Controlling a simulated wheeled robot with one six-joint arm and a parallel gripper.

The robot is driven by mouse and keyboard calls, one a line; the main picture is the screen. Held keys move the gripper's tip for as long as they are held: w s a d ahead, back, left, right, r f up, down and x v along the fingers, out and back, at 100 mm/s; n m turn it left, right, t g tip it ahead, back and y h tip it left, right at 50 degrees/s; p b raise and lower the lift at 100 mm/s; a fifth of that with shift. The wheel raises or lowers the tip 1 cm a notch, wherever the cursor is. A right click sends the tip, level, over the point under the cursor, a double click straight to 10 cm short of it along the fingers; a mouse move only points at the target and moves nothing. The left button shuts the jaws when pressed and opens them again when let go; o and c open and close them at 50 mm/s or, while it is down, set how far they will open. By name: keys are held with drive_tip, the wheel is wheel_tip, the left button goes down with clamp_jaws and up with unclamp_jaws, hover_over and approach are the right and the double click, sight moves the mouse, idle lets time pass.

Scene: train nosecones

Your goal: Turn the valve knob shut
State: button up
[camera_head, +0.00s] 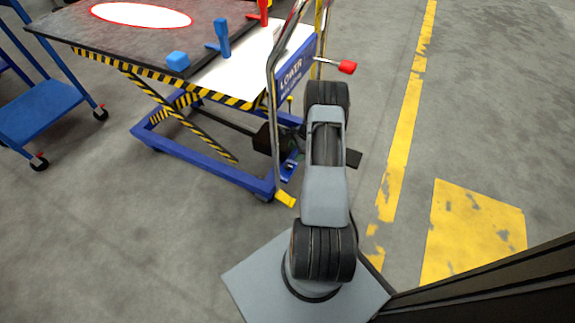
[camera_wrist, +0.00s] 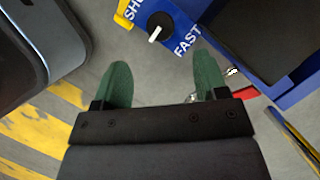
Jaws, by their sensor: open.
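The valve knob (camera_wrist: 158,27) is round and black with a white pointer mark, on a blue panel (camera_wrist: 174,9) at the top of the wrist view. Its mark slants to the lower left. A partly cut-off label starting "SH" is left of the knob, and "FAST" is at its lower right. My gripper (camera_wrist: 163,80) is open, its two green fingers spread and empty. The knob lies beyond the fingertips, roughly between them across the picture, apart from both. In the head view my arm hides the gripper and the knob.
The blue lift table (camera_head: 200,160) has a "LOWER" plate (camera_head: 293,78), a chrome handle rail (camera_head: 273,110) and a red-tipped lever (camera_head: 347,67). A blue cart (camera_head: 40,108) stands left. The floor at right is clear.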

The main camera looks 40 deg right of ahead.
sight(288, 166)
drive_tip(key=b+x, duration=0.2)
drive_tip(key=x, duration=0.6)
drive_tip(key=shift+f, duration=0.35)
drive_tip(key=shift+c, duration=0.2)
drive_tip(key=c, duration=0.9)
drive_tip(key=shift+b, duration=0.3)
